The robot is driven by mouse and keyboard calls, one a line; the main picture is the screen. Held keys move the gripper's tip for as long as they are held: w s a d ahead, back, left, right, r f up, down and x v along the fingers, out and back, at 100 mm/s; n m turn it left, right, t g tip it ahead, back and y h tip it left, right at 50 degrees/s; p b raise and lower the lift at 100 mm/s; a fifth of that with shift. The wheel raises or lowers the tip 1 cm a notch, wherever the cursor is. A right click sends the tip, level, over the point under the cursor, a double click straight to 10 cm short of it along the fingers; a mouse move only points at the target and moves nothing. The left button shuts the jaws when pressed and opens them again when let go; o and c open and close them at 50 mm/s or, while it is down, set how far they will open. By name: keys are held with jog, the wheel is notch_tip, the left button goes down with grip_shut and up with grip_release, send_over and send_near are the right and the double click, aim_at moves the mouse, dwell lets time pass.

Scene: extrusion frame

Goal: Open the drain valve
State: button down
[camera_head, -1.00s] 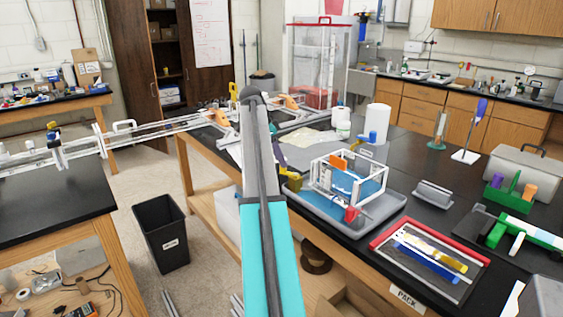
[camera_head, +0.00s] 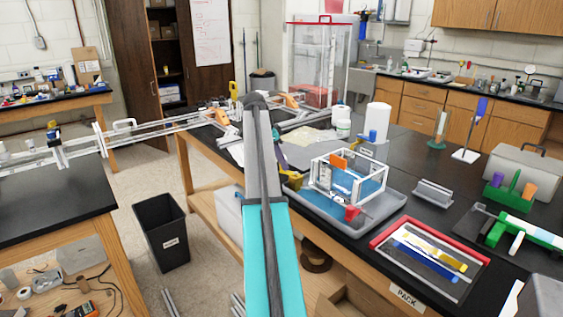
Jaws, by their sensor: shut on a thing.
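A clear tank in a white frame (camera_head: 377,181), with blue in it, stands in a grey tray on the black bench. An orange piece (camera_head: 338,161) shows at its back and a red block (camera_head: 352,213) at its front lower corner. My teal and grey arm rises through the middle and hides part of what lies behind it. What looks like my gripper (camera_head: 292,182), small and yellowish, is at the tank's left side, low down. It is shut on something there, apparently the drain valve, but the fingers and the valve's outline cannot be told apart.
A tray with a red rim (camera_head: 392,231) lies in front of the tank, with a grey rail piece (camera_head: 433,194) to its right. A black bin (camera_head: 161,233) is on the floor at left.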

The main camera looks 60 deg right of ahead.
jog(key=shift+a, duration=0.1)
jog(key=a+n+p, duration=0.1)
jog(key=n, duration=0.1)
jog(key=s+a+n+t+p, duration=0.1)
jog(key=n, duration=0.1)
jog(key=shift+s+t+h, duration=0.1)
jog(key=shift+t+h, duration=0.2)
jog(key=shift+h, duration=0.1)
jog(key=shift+s+a+n+t+p, duration=0.25)
jog(key=shift+n+t+p, duration=0.1)
jog(key=shift+n, duration=0.6)
jog(key=shift+s+a+n+t+p, duration=0.3)
jog(key=shift+n, duration=0.6)
jog(key=shift+s+a+n+t+p, duration=0.25)
jog(key=shift+n+t+p, duration=0.1)
jog(key=shift+n, duration=0.6)
jog(key=c, duration=1.5)
grip_release()
jog(key=shift+c, duration=0.2)
jog(key=shift+r, duration=0.1)
